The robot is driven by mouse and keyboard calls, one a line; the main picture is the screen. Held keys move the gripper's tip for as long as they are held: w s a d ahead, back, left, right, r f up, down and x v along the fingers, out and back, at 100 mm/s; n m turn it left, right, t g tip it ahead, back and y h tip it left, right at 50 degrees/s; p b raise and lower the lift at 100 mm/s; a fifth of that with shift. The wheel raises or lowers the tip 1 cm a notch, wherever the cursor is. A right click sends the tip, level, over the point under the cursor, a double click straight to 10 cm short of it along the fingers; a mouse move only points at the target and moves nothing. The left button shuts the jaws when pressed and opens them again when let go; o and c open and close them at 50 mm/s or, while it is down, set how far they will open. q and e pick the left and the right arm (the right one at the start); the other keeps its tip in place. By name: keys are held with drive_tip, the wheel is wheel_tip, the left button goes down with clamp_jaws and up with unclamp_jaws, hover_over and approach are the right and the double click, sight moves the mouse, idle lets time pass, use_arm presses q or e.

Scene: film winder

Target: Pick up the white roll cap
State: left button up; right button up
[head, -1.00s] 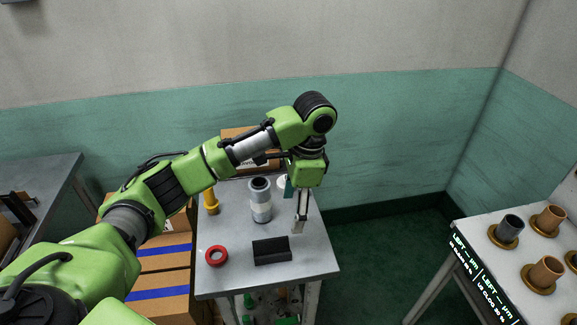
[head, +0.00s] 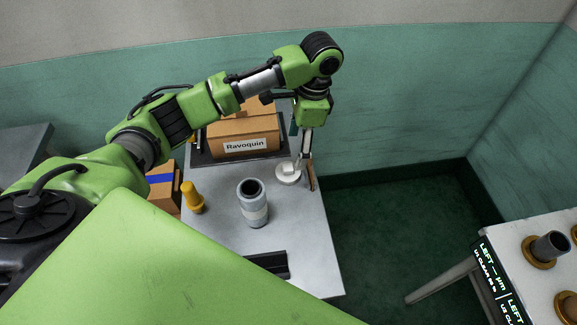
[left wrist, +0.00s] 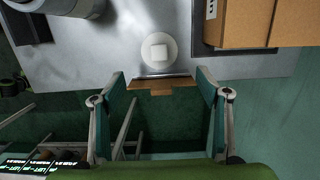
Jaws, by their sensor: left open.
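The white roll cap (head: 288,174) is a round white disc with a raised square block on top. It lies on the grey table near its right edge. My left gripper (head: 304,162) points down beside the cap, at the table's right edge. In the left wrist view the gripper (left wrist: 160,76) is open and empty, its two fingers wide apart. My right gripper is not in view.
A grey-white cylinder (head: 253,203), a yellow peg-like piece (head: 192,197) and a black block (head: 270,263) stand on the table. A cardboard box (head: 240,135) sits in a dark tray behind. A brown strip (left wrist: 160,86) is at the table edge between my fingers.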

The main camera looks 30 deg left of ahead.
sight(288, 166)
use_arm(q)
drive_tip(key=f, duration=0.4)
drive_tip(key=shift+s+a, duration=0.1)
drive_tip(key=shift+a, duration=0.25)
drive_tip(key=shift+f, duration=0.15)
drive_tip(key=shift+s+a+f+p, duration=0.15)
drive_tip(key=shift+f+p, duration=0.1)
drive_tip(key=shift+p, duration=0.15)
drive_tip(key=f, duration=0.2)
drive_tip(key=s+f+p, duration=0.1)
drive_tip(key=shift+a+f, duration=0.15)
drive_tip(key=shift+a, duration=0.25)
drive_tip(key=shift+f, duration=0.55)
drive_tip(key=c, duration=1)
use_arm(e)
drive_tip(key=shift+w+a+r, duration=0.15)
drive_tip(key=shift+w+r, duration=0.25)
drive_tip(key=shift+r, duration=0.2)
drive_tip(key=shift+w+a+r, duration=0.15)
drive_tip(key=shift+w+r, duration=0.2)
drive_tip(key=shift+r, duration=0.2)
